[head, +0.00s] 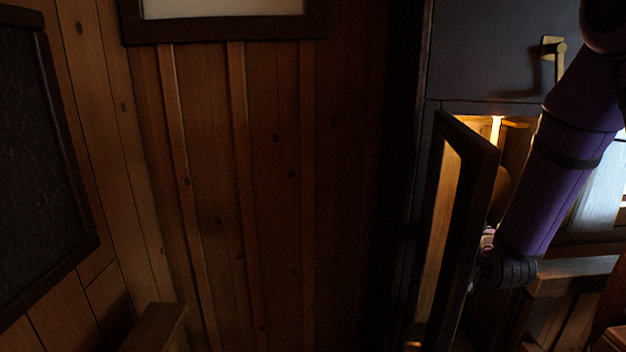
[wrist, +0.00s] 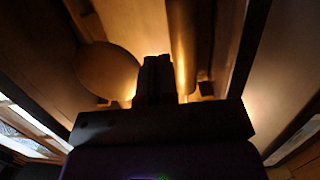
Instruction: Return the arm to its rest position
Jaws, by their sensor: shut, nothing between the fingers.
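My purple arm (head: 553,180) comes down from the top right in the head view, in front of a cabinet. My gripper is hidden there, behind the open cabinet door (head: 475,200) and the arm's end. In the wrist view my gripper (wrist: 157,62) shows dark against a lit interior. Its fingers are together with nothing between them. A round dark object (wrist: 107,70) is left of the fingers, and an upright rounded post (wrist: 183,45) is just to their right; I cannot tell whether either touches them.
The open door stands close to my arm's left side. A dark upper cabinet door with a brass handle (head: 552,50) is above. A wooden ledge (head: 575,275) lies at the lower right. Wood-plank wall (head: 270,190) fills the middle, with a dark framed board (head: 40,160) at left.

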